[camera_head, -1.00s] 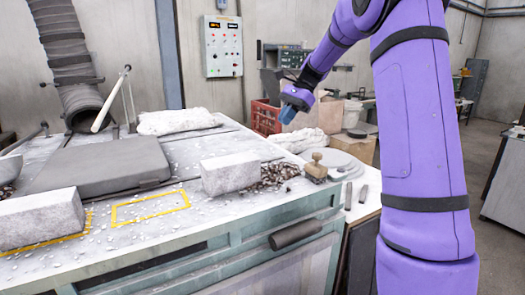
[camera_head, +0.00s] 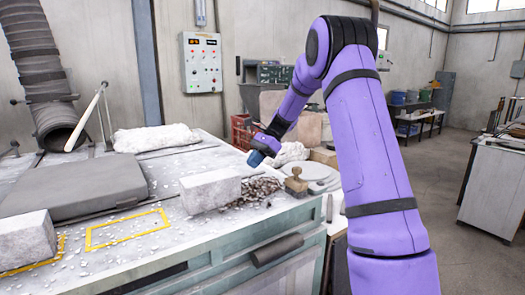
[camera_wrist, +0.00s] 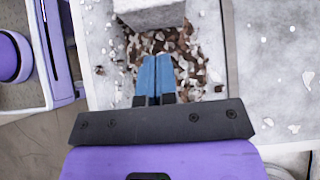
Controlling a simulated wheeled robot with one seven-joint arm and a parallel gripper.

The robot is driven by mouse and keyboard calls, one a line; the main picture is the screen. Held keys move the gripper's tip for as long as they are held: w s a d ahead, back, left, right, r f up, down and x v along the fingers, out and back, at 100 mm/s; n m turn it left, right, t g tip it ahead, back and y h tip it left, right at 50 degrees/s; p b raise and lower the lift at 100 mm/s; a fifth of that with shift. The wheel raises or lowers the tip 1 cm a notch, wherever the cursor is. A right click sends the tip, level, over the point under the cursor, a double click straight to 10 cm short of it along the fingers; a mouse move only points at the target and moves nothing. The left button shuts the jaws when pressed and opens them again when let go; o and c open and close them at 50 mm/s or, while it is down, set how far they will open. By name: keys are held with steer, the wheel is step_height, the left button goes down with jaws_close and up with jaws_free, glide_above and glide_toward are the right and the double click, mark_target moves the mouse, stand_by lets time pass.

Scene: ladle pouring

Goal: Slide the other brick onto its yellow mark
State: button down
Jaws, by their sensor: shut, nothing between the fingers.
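A pale grey brick (camera_head: 210,190) lies on the bench to the right of an empty yellow outline (camera_head: 88,238). Another grey brick (camera_head: 28,240) sits at the left on a second yellow mark (camera_head: 35,265), which it partly hides. My gripper (camera_head: 256,158), with blue fingers, is shut and empty, to the right of and behind the first brick. In the wrist view my fingers (camera_wrist: 154,62) point at the near brick's side (camera_wrist: 150,12), over rubble. I cannot tell whether they touch it.
Brown and white rubble (camera_head: 260,187) lies against the brick's right end. A small brown-handled block (camera_head: 296,182) stands right of it. A dark slab (camera_head: 75,187) lies behind the outline. White chips are scattered on the bench, including between brick and outline.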

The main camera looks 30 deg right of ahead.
steer(key=a, duration=0.4)
steer(key=shift+f, duration=0.3)
steer(key=shift+a, duration=0.3)
steer(key=a, duration=2.4)
steer(key=shift+a, duration=0.3)
